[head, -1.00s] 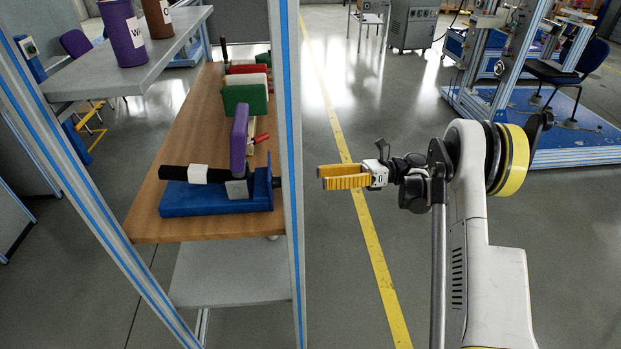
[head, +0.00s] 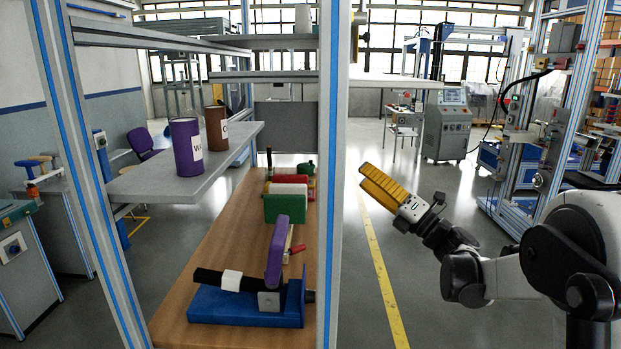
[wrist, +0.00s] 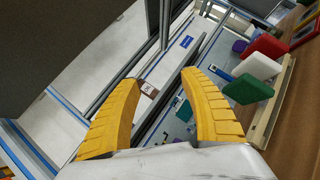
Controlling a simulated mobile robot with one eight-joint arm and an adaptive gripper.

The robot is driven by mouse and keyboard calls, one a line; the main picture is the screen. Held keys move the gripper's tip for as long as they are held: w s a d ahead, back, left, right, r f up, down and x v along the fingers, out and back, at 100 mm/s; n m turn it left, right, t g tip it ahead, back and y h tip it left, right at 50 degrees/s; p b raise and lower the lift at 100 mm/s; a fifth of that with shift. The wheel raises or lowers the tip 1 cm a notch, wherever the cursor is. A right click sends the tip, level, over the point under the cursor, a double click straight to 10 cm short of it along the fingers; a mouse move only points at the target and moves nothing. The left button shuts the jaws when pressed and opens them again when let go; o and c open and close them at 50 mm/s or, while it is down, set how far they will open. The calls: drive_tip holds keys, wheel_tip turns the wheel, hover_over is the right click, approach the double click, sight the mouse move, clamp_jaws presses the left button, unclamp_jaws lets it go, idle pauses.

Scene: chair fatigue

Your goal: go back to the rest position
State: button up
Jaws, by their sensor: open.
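My gripper (head: 379,188) has yellow ribbed fingers and is raised in free air, to the right of the shelf frame's post in the head view. Its fingers point up and to the left. In the wrist view the two fingers (wrist: 162,100) stand well apart with nothing between them. My arm bends in from the right side of the head view.
A wooden shelf (head: 185,315) holds a blue base (head: 235,308) with a purple piece (head: 277,252) and a green block (head: 286,207). A grey upper shelf (head: 135,185) carries a purple can (head: 186,147) and a brown can (head: 216,129).

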drive_tip(key=s+d+r+m+t+h, duration=0.1)
drive_tip(key=d+r+m+t+h, duration=0.55)
drive_tip(key=m, duration=0.45)
drive_tip(key=s+d+f+m+g+h, duration=0.35)
drive_tip(key=s+m+h, duration=0.45)
drive_tip(key=m+h, duration=0.45)
drive_tip(key=s+a+f+m+g+y, duration=0.1)
drive_tip(key=s+f+m+g, duration=0.4)
drive_tip(key=s+f, duration=0.6)
drive_tip(key=s+a+f+m+g+y, duration=0.1)
drive_tip(key=s+a+f+m+g, duration=0.3)
drive_tip(key=s+f, duration=0.8)
drive_tip(key=s+m+g, duration=0.2)
drive_tip(key=s, duration=0.3)
drive_tip(key=shift+f+m, duration=0.1)
drive_tip(key=shift+m, duration=0.15)
